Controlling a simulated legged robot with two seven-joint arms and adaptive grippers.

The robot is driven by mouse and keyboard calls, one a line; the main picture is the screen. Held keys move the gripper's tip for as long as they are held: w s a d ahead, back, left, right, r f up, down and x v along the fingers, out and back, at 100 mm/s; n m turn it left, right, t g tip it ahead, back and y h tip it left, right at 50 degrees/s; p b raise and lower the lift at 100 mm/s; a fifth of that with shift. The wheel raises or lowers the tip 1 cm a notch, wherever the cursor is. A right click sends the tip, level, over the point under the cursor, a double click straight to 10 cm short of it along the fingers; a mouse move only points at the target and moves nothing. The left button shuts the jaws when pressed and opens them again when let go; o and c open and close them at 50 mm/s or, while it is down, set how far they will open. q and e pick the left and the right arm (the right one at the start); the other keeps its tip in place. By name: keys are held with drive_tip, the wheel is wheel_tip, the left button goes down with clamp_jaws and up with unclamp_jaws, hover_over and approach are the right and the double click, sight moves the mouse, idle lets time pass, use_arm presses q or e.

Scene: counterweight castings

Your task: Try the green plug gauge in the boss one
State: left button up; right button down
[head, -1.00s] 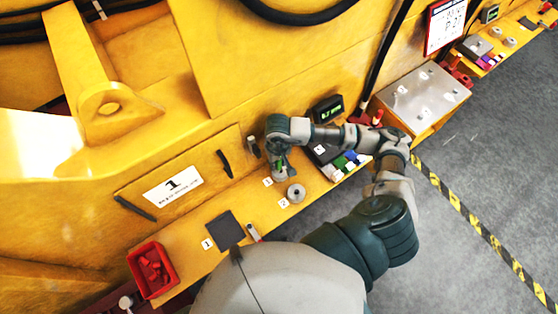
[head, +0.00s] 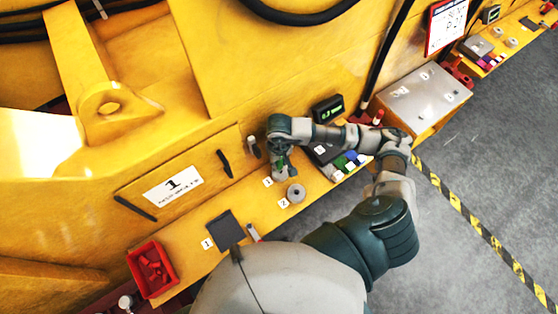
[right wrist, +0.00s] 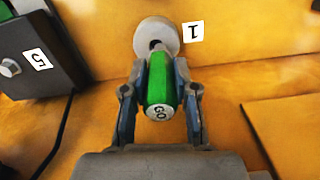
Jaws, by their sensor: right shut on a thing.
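My right gripper (head: 281,161) is shut on the green plug gauge (right wrist: 160,80). In the right wrist view the gauge lies between the two fingers, its "GO" end toward my wrist and its far end at the grey round boss (right wrist: 153,33) beside a "1" label (right wrist: 193,32). The boss has a dark hole, and the gauge points at it. I cannot tell whether the tip is inside the hole. In the head view the gripper mostly covers this boss. My left gripper is not in view.
Another grey boss (head: 296,193) with a "2" label (head: 284,203) stands close by. A rack with coloured gauges (head: 348,160) is to the right, below a small display (head: 327,108). A dark pad (head: 225,229) and a red bin (head: 152,268) are at left.

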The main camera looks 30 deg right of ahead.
drive_tip(key=shift+d, duration=0.1)
drive_tip(key=c, duration=0.8)
unclamp_jaws()
drive_tip(key=shift+d, duration=0.3)
drive_tip(key=shift+d+f, duration=0.1)
wheel_tip(320, 180, up, 12)
drive_tip(key=shift+d+f, duration=0.15)
drive_tip(key=shift+f, duration=0.1)
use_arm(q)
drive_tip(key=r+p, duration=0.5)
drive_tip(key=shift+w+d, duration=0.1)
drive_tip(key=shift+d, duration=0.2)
use_arm(e)
wheel_tip(320, 180, up, 12)
drive_tip(key=shift+r, duration=0.2)
